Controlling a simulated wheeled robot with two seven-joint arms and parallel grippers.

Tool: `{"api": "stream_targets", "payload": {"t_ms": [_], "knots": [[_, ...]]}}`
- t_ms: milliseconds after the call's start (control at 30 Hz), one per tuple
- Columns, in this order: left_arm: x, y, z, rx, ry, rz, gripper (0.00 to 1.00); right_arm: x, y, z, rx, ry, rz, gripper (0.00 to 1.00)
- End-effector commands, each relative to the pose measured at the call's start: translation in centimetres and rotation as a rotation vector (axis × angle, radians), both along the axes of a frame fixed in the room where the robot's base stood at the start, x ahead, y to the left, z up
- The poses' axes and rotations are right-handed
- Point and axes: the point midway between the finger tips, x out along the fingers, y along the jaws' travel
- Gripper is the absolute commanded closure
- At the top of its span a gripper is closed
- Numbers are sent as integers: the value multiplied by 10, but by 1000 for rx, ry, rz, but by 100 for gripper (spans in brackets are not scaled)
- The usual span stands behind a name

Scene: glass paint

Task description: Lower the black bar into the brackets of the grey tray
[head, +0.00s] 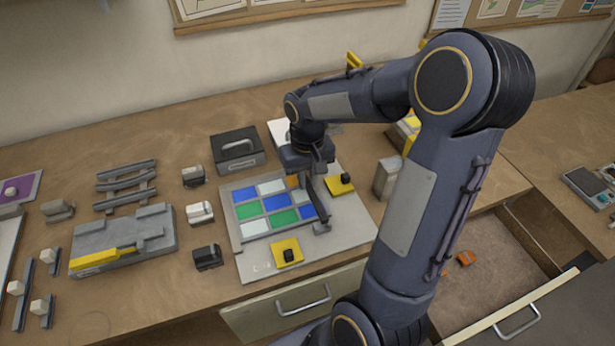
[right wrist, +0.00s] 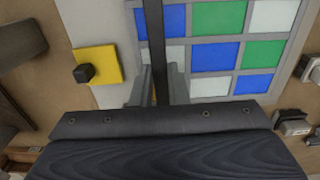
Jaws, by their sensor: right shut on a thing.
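My right gripper (head: 311,168) is shut on a long, thin black bar (head: 313,203). In the right wrist view the bar (right wrist: 156,48) runs straight out from between the two grey fingers (right wrist: 158,88). The bar hangs over the right side of the grey tray (head: 240,263), beside the blue, green and white glass panes (head: 275,208). The panes also show in the right wrist view (right wrist: 218,18). I cannot tell whether the bar touches the tray, and I cannot make out its brackets. My left gripper is not in view.
A grey block with a yellow strip (head: 122,240), dark rails (head: 126,186) and several small clamps lie left. An open drawer (head: 490,260) is at the lower right.

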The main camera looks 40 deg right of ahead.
Motion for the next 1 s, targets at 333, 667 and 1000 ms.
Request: {"api": "stream_targets", "payload": {"t_ms": [333,667,1000], "knots": [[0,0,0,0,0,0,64,0,0,0,0,-1,0,100],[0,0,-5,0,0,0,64,0,0,-6,0,-1,0,100],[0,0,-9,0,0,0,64,0,0,-11,0,-1,0,100]]}}
